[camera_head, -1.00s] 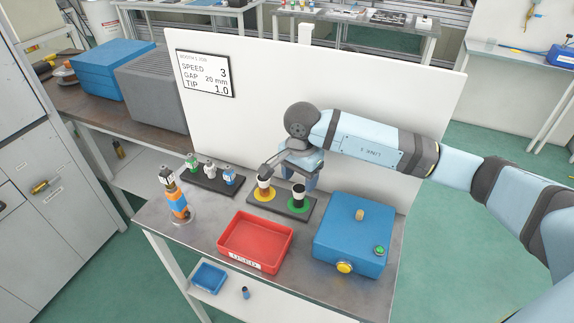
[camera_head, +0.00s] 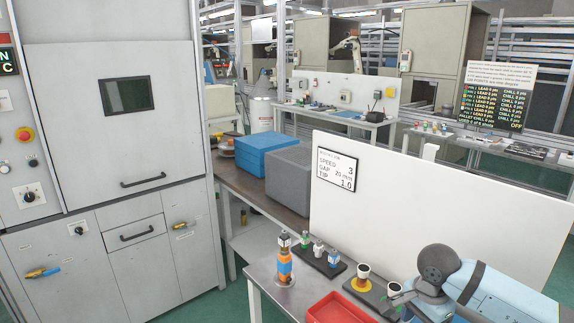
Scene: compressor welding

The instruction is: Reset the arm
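My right arm (camera_head: 495,287) comes in from the lower right, pale blue with dark grey joints. Its gripper (camera_head: 398,302) is low over the table, beside a black block (camera_head: 358,291) bearing two dark cups with white rims. One cup (camera_head: 363,273) stands on a yellow ring. The other cup (camera_head: 393,290) is close to the gripper; I cannot tell whether they touch. The fingers are small and partly cut off by the lower edge, so their opening is unclear. My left gripper is not in view.
A white panel (camera_head: 440,205) stands behind the work table. An orange-and-blue tool (camera_head: 285,265), a rack of small bottles (camera_head: 322,262) and a red tray (camera_head: 335,310) are on the table. A blue box (camera_head: 262,152) and grey box (camera_head: 290,178) stand behind. Cabinets fill the left.

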